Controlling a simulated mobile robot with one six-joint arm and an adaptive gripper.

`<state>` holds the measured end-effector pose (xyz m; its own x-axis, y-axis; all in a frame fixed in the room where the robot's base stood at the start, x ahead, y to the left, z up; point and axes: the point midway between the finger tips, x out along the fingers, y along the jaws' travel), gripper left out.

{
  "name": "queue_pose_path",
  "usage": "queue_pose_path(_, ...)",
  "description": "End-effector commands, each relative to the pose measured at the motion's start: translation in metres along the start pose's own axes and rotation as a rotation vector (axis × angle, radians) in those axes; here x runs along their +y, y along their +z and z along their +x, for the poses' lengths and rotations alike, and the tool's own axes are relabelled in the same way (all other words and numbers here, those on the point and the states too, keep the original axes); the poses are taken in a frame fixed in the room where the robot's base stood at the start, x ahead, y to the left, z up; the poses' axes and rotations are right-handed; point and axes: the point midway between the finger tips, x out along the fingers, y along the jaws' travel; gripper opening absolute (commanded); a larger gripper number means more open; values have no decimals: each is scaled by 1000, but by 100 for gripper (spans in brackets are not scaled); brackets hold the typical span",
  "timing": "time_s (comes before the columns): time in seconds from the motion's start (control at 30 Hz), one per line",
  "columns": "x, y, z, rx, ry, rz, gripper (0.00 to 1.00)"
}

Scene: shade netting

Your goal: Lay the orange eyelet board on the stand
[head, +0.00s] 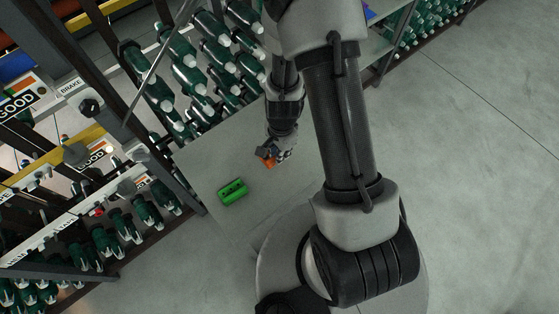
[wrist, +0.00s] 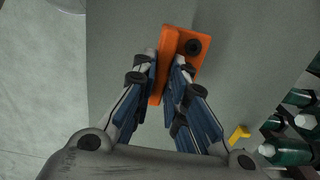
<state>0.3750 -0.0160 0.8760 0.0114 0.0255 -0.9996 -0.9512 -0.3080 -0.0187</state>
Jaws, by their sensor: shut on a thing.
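The orange eyelet board (wrist: 187,55) is between the fingers of my gripper (wrist: 167,82) in the wrist view. It has a raised orange ridge, which the fingers grip, and a dark round eyelet to the right. In the head view a small orange part of the board (head: 266,160) shows at my gripper (head: 275,157), over the grey tabletop (head: 215,160). A green block (head: 233,192) with dark openings sits on the tabletop to the lower left of my gripper. I cannot tell whether this green block is the stand.
Racks of dark green bottle-like items with pale tips (head: 188,62) line the back and left of the tabletop. They also show at right in the wrist view (wrist: 288,151). A small yellow piece (wrist: 238,134) lies near them. The tabletop around the green block is clear.

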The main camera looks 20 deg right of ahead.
Motion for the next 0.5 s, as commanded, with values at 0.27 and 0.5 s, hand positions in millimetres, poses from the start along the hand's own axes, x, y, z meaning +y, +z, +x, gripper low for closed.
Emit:
queue_pose_path(0.27,1,-1,34,0,1,0,0)
queue_pose_path(0.5,1,-1,43,0,0,-1,0)
